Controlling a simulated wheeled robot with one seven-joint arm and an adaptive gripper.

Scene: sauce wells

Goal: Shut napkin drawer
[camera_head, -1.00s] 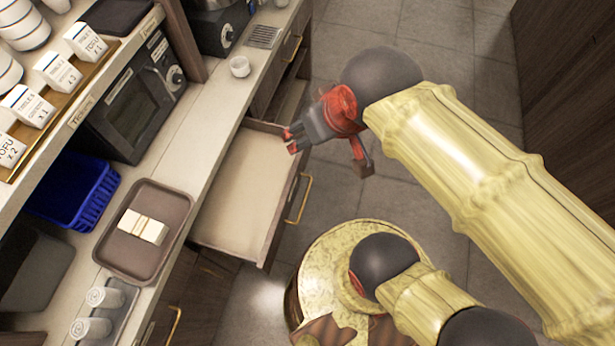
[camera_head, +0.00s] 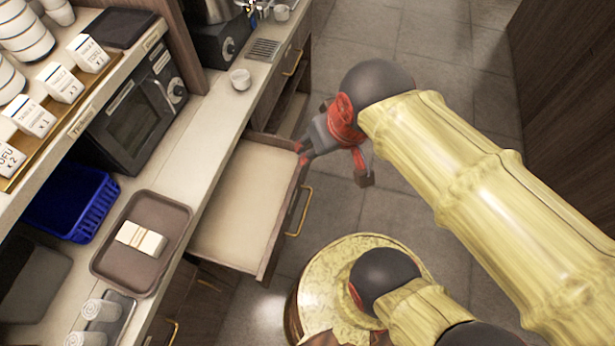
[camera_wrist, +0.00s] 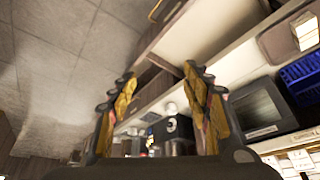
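A wide drawer (camera_head: 240,205) stands pulled out from under the counter, with a pale, empty-looking inside and a brass handle (camera_head: 300,211) on its dark front. No napkins show in it.
Beyond it, another drawer or opening (camera_head: 290,112) shows under the counter. The counter holds a brown tray (camera_head: 102,263) with a pale banded stack, a blue basket (camera_head: 95,215), a microwave (camera_head: 135,125) and a small cup (camera_head: 241,79). Tiled floor (camera_head: 420,200) is open to the right.

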